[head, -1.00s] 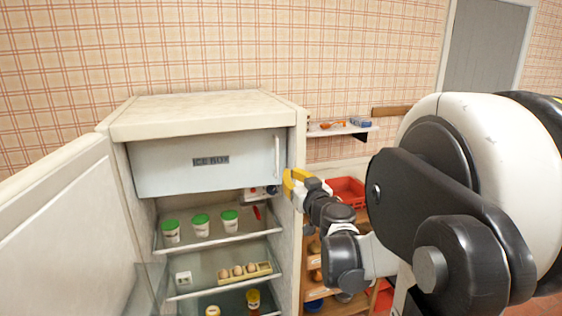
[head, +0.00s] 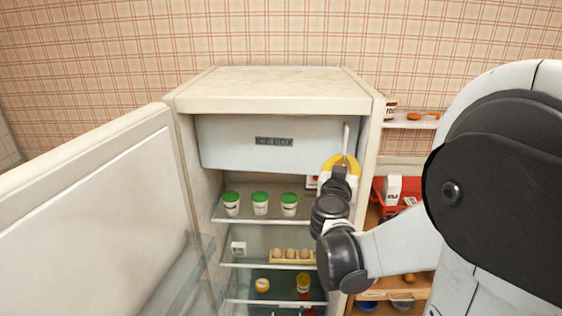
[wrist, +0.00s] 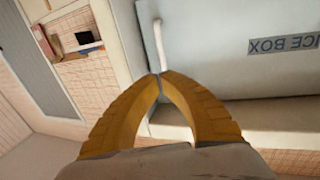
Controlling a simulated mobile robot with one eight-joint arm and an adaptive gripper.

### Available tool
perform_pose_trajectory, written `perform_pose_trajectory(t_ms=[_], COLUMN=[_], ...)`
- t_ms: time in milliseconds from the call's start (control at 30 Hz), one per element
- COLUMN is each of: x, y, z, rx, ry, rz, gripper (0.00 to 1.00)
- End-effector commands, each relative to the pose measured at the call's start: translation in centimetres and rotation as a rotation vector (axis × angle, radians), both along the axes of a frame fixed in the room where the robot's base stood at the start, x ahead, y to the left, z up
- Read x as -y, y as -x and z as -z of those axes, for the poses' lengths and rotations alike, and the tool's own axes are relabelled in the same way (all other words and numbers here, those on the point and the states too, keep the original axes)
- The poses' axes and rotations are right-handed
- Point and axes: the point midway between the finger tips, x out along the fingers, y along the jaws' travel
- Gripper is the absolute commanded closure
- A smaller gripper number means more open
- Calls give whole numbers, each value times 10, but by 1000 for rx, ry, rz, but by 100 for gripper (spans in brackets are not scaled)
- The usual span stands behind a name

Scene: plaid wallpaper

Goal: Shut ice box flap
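The ice box flap (head: 235,150) is a pale panel labelled ICE BOX at the top of the open fridge. It stands upright, across the front of the compartment; I cannot tell whether a small gap is left. Its slim white handle (head: 346,138) is at its right side and also shows in the wrist view (wrist: 158,38). My gripper (head: 344,157) has yellow fingers and is at the handle's lower end. In the wrist view, the fingertips (wrist: 160,76) meet, with nothing visible between them. I cannot tell whether they touch the handle or flap.
The fridge door (head: 85,220) stands open on the left. Green-lidded tubs (head: 260,204) stand on the shelf below the flap, with eggs (head: 291,254) lower down. A wall shelf (head: 415,121) and a red crate (head: 380,195) are right of the fridge.

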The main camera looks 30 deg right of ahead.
Motion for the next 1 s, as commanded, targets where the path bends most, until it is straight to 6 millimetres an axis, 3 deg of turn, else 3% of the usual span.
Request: perform_pose_trajectory(t_ms=[300, 800, 1000], x=[36, 43, 64], y=[-33, -39, -64], z=[1, 0, 1], rx=[0, 0, 0], ry=[0, 0, 0], rz=[0, 0, 1], gripper=[100, 100, 100])
